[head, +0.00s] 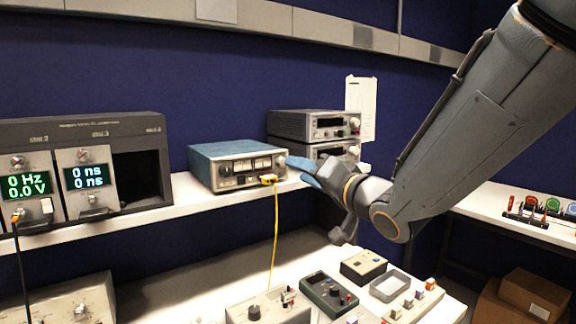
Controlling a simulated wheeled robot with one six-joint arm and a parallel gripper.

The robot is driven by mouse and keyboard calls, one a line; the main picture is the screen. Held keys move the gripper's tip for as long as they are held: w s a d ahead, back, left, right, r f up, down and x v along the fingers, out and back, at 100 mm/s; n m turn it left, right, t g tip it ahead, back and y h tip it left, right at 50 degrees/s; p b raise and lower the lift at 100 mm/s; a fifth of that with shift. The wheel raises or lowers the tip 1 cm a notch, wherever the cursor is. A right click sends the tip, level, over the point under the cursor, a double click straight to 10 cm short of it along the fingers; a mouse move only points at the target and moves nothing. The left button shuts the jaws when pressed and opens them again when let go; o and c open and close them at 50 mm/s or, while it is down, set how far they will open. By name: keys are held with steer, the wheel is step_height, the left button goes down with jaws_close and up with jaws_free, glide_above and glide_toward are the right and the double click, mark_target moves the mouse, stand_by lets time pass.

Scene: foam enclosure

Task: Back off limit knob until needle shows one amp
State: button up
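A blue-topped bench unit (236,150) stands on the white shelf, with small meters (262,163) in the middle of its front. A dark round knob (226,170) is at the left of that front. The labels and needle positions are too small to read, and I cannot tell which knob is the limit knob. My gripper (303,168) reaches in from the right, its blue fingertip at the right end of the unit's front. I cannot tell whether it touches. The gripper is seen from the side, so its opening and part of the panel are hidden.
A yellow plug (268,179) sits at the unit's front; its yellow cable (275,240) hangs to the lower bench. Two stacked instruments (315,125) stand behind my gripper. A rack with lit displays (27,185) is at left. Several small boxes (328,292) crowd the lower bench.

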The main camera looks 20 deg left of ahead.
mark_target(283, 164)
steer(key=p+x, duration=0.1)
steer(key=x, duration=0.5)
steer(key=shift+w+p, duration=0.2)
steer(key=shift+p, duration=0.1)
steer(key=shift+a, duration=0.1)
steer(key=shift+c, duration=0.3)
steer(key=shift+f, duration=0.1)
jaws_close()
